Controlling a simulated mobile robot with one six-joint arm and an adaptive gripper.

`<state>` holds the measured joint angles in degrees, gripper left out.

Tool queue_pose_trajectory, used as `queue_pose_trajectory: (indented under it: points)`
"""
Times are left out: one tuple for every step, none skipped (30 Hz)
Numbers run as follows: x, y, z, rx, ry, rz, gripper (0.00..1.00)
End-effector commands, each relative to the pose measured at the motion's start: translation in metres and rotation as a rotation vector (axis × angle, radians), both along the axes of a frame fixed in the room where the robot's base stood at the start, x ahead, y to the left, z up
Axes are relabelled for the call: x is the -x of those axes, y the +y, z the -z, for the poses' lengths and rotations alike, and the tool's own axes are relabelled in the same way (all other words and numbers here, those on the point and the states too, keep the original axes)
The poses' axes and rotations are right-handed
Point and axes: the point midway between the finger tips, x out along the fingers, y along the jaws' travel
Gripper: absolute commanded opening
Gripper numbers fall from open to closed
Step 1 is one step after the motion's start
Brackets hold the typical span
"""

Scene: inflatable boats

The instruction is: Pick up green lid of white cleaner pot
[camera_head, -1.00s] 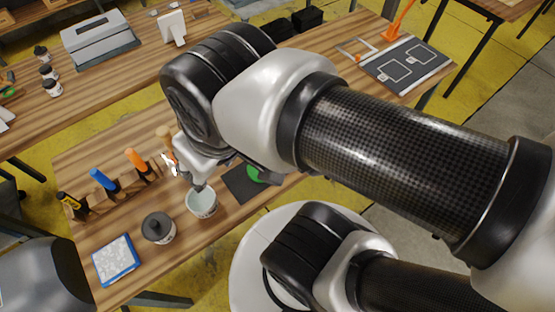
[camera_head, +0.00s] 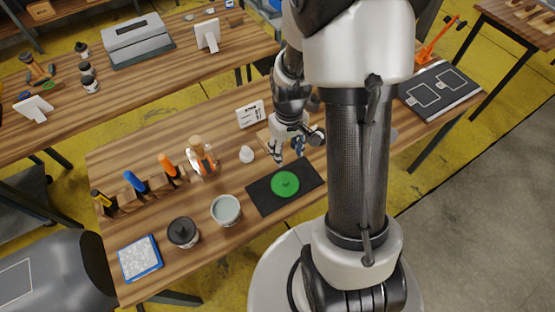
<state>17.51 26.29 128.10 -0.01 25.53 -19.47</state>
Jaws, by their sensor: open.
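The green lid (camera_head: 285,184) lies flat on a dark mat (camera_head: 257,197) on the wooden table. It is round with a small knob in its middle. The white pot (camera_head: 226,210) stands open just left of the mat, with a pale grey-green surface inside. My gripper (camera_head: 289,153) is above the table, behind and above the lid as seen here, apart from it. It is open and appears empty; its fingertips are small in this view. My arm hides the table to the right of the lid.
A pot with a black lid (camera_head: 183,232) and a blue-edged tray (camera_head: 140,258) stand at the front left. A wooden rack (camera_head: 150,188) holds several coloured-handled tools. A small white object (camera_head: 247,154) and a white sign (camera_head: 251,114) stand behind the mat.

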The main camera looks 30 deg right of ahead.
Motion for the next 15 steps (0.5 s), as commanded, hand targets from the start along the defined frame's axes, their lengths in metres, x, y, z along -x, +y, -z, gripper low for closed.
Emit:
queue_pose_trajectory:
  points:
    - [0.001, 0.0, 0.011, -0.002, 0.004, 0.0, 0.45]
    - [0.001, 0.0, 0.016, -0.002, 0.005, 0.0, 0.45]
    - [0.001, 0.0, 0.025, -0.002, 0.006, 0.0, 0.45]
    - [0.002, 0.0, 0.032, -0.002, 0.006, 0.0, 0.45]
    - [0.002, 0.0, 0.038, -0.002, 0.007, 0.0, 0.45]
    - [0.002, 0.0, 0.048, -0.002, 0.006, 0.0, 0.45]
    - [0.002, 0.0, 0.054, -0.002, 0.007, 0.0, 0.45]
    - [0.002, 0.0, 0.061, -0.002, 0.006, 0.0, 0.45]
    - [0.002, 0.001, 0.07, -0.002, 0.006, 0.0, 0.45]
    - [0.002, 0.001, 0.076, -0.002, 0.006, 0.0, 0.45]
    - [0.002, 0.001, 0.082, -0.002, 0.006, 0.0, 0.45]
    - [0.002, 0.001, 0.09, -0.002, 0.006, 0.0, 0.45]
    - [0.002, 0.001, 0.096, -0.002, 0.005, 0.0, 0.45]
    - [0.002, 0.001, 0.1, -0.002, 0.005, 0.0, 0.45]
    - [0.002, 0.001, 0.106, -0.002, 0.005, 0.0, 0.45]
